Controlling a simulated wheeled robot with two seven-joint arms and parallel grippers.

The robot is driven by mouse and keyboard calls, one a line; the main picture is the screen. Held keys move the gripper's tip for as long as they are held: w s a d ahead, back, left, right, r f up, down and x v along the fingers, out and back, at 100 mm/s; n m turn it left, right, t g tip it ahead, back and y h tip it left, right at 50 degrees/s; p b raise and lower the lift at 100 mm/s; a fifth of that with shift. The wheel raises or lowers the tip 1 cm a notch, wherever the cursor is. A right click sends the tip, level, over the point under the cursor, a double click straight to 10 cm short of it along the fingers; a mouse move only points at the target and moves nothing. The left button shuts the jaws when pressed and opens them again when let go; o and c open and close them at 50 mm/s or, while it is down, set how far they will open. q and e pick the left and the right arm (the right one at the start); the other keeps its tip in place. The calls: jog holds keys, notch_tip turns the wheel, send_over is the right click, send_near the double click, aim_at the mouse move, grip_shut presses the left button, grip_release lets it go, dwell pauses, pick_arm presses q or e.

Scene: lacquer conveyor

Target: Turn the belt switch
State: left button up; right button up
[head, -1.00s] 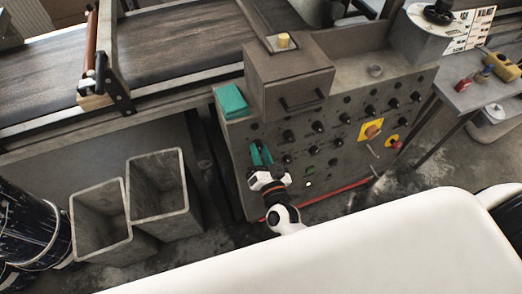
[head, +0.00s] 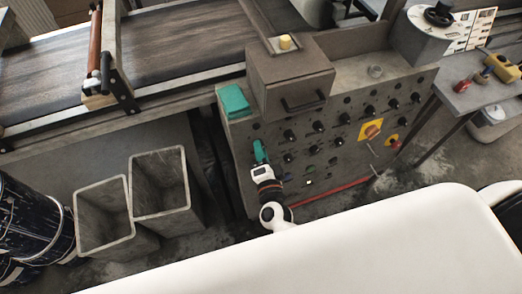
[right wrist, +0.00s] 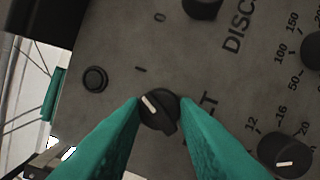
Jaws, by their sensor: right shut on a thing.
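The belt switch is a round black knob (right wrist: 159,112) with a white pointer line, seen close up in the right wrist view. Its pointer is tilted to the upper left, towards the "I" mark; the "0" mark lies further up. My right gripper (right wrist: 160,110) has green fingers and is shut on the knob, one finger on each side. In the head view the right gripper (head: 259,150) is against the left part of the grey control panel (head: 335,150), and its fingers hide the knob there. My left gripper is not in view.
Other black knobs (right wrist: 285,155) and a small black button (right wrist: 95,78) sit close around the switch. The panel also carries a yellow-backed switch (head: 370,130). The belt (head: 180,45) runs behind at left. Two grey bins (head: 103,220) stand on the floor left of my arm.

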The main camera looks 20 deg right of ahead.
dwell(0.3)
jog(key=o, duration=1)
jog(key=shift+c, duration=0.2)
jog(key=shift+s, duration=0.1)
jog(key=s+a+b, duration=0.1)
jog(key=s, duration=1)
jog(key=shift+s+a+r, duration=0.15)
jog(key=shift+s+r, duration=0.25)
jog(key=shift+f, duration=0.1)
